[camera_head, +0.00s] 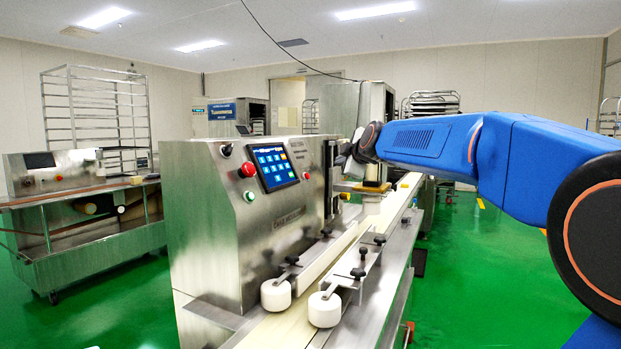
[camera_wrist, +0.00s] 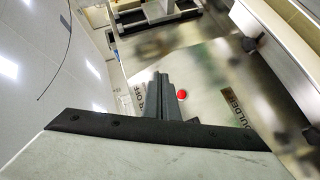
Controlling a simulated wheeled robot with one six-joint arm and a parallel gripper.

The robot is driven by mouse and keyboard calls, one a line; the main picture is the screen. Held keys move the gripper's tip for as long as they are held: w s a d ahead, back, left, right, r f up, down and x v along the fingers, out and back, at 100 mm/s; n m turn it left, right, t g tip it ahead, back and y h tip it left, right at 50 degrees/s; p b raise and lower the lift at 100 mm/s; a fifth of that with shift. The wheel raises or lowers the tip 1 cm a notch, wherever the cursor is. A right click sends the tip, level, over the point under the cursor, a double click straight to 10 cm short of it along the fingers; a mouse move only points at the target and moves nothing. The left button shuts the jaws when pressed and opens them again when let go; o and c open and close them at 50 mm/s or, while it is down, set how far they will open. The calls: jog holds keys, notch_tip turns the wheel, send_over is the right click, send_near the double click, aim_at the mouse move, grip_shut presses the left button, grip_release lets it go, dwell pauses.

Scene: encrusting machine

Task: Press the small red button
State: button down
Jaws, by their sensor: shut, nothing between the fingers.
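In the wrist view, a small round red button (camera_wrist: 181,94) sits on a pale metal panel with dark lettering. I cannot tell the depth between the fingertips and the panel. In the head view, a large red knob (camera_head: 248,169) and a small red spot (camera_head: 306,175) flank the blue touchscreen (camera_head: 272,165). My gripper's tip is partly hidden behind the machine there.
The steel encrusting machine (camera_head: 205,215) stands in the centre, with a conveyor (camera_head: 340,245) and white rollers (camera_head: 275,294) along its right side. A second steel machine (camera_head: 75,170) and a rack (camera_head: 95,110) stand at left. Green floor at right is open.

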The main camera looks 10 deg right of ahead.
jog(key=shift+w, duration=0.1)
dwell(0.3)
jog(key=w+a+f, duration=0.3)
jog(key=w+a, duration=0.1)
jog(key=a, duration=0.2)
jog(key=shift+w+a+f, duration=0.15)
jog(key=shift+w+f, duration=0.1)
jog(key=shift+f, duration=0.15)
jog(key=shift+w+a, duration=0.1)
jog(key=shift+a, duration=0.05)
dwell(2.0)
jog(key=shift+w+a+f, duration=0.15)
jog(key=shift+w+a+f, duration=0.2)
jog(key=shift+a, duration=0.1)
dwell(1.0)
jog(key=shift+d, duration=0.1)
jog(key=shift+s+d+r, duration=0.35)
jog(key=shift+s+d, duration=0.1)
jog(key=shift+d, duration=0.1)
dwell(0.4)
jog(key=shift+s+d+r, duration=0.6)
jog(key=shift+s+d, duration=0.05)
jog(key=shift+d, duration=0.25)
jog(key=shift+s+d+r, duration=0.55)
jog(key=shift+s+d, duration=0.1)
jog(key=shift+d, duration=0.2)
